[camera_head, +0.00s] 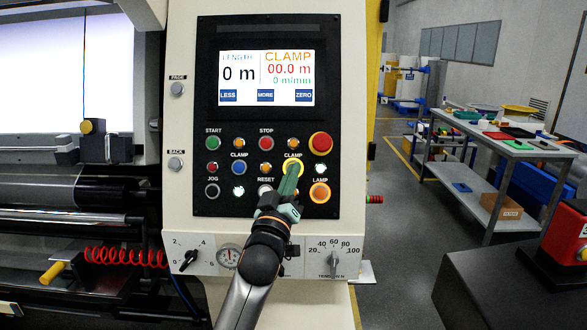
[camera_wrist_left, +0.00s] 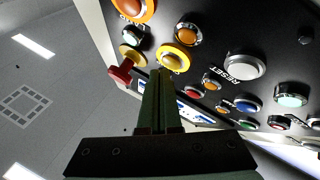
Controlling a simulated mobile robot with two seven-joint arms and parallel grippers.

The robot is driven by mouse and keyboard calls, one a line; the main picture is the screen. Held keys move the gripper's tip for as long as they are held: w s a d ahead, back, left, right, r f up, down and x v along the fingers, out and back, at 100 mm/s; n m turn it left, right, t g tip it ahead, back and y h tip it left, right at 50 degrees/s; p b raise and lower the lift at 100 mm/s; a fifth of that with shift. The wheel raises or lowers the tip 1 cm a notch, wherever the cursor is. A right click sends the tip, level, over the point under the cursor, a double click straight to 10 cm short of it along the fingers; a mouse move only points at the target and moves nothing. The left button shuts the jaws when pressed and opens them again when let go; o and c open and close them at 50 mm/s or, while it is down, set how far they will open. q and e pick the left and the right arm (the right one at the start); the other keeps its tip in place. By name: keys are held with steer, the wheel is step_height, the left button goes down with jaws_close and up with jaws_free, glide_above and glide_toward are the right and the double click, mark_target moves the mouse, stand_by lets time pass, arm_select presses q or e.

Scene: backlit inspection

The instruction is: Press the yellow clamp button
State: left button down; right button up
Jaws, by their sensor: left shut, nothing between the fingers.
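The yellow clamp button (camera_head: 294,164) sits on the black control panel under a CLAMP label, in the right half of the button rows. It also shows in the left wrist view (camera_wrist_left: 176,55), just beyond my fingertips. My left gripper (camera_head: 290,178) is shut and empty, its green fingers pointing up at the button. In the head view the fingertips overlap the lower part of the button. In the left wrist view the closed tips (camera_wrist_left: 161,73) end at its near edge. Whether they touch it I cannot tell. My right gripper is in neither view.
A red emergency stop (camera_head: 320,143), a white button (camera_head: 321,168) and an orange lamp button (camera_head: 320,192) lie close right of the clamp button. A screen (camera_head: 266,78) is above. A workbench (camera_head: 490,140) stands at right, with open floor between.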

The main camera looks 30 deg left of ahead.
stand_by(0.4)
arm_select(q)
steer(key=shift+w+a+f+y, duration=0.15)
steer(key=shift+w+a+y, duration=0.05)
steer(key=shift+w+y, duration=0.15)
steer(key=shift+s, duration=0.1)
steer(key=shift+s+d, duration=0.2)
steer(key=shift+s, duration=0.05)
stand_by(0.3)
steer(key=s+d+r+p, duration=0.2)
steer(key=s+d+p, duration=0.1)
steer(key=s, duration=0.1)
steer(key=shift+s+r, duration=0.25)
steer(key=shift+s, duration=0.1)
stand_by(0.3)
